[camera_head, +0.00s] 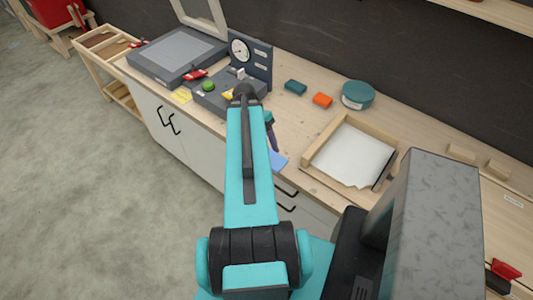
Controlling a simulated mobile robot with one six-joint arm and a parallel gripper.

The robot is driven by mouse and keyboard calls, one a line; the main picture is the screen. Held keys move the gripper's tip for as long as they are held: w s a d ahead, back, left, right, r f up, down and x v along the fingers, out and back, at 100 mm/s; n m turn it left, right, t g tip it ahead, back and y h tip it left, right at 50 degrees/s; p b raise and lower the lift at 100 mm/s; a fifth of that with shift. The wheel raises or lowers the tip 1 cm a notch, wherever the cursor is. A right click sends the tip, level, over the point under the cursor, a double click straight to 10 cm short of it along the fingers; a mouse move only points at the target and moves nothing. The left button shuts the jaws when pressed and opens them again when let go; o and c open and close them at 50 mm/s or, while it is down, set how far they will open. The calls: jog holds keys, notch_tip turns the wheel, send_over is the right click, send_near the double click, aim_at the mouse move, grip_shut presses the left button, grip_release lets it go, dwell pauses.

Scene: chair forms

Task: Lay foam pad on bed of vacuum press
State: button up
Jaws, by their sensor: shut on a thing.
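The vacuum press stands at the back left of the bench, its grey bed (150,67) bare and its pale frame (222,22) raised behind it. My gripper (271,143) is mostly hidden behind my teal arm; its dark end shows just right of the arm, over the bench's front edge. It is shut on a flat light-blue piece, which looks like the foam pad (279,160). Only a corner of the pad shows, and the rest is hidden by the arm. The pad is to the right of the press and apart from it.
A gauge panel (262,62) and a control box with a green button (208,86) stand between the press and my arm. A teal block (296,87), an orange block (322,100) and a round teal tin (357,95) lie behind. A wooden tray (310,152) holds white sheet.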

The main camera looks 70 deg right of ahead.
dwell(0.3)
jog(key=shift+w+n, duration=0.3)
jog(key=shift+w, duration=0.25)
jog(key=w+a+r+n+t+h+b, duration=0.15)
jog(key=w+a+n, duration=0.35)
jog(key=w, duration=0.5)
jog(key=w+a+r+n+t+h+b, duration=0.1)
jog(key=w+a+r+n+h+b, duration=0.15)
jog(key=w+n, duration=0.55)
jog(key=w+a+r+n+t+h+b, duration=0.1)
jog(key=w+a+r+n+h+b, duration=0.15)
jog(key=w+a+n, duration=0.6)
jog(key=w+a+r+n+t+y+b, duration=0.2)
jog(key=w+a+n, duration=0.6)
jog(key=a, duration=0.6)
jog(key=w+a+r+n+t+y+b, duration=0.3)
jog(key=w+a+r+n, duration=0.4)
jog(key=a, duration=0.6)
jog(key=w+n+b, duration=0.1)
jog(key=w+n, duration=0.1)
jog(key=shift+w+a+r+b, duration=0.2)
jog(key=shift+w+a+b, duration=0.15)
jog(key=shift+w, duration=0.05)
jog(key=shift+w, duration=0.1)
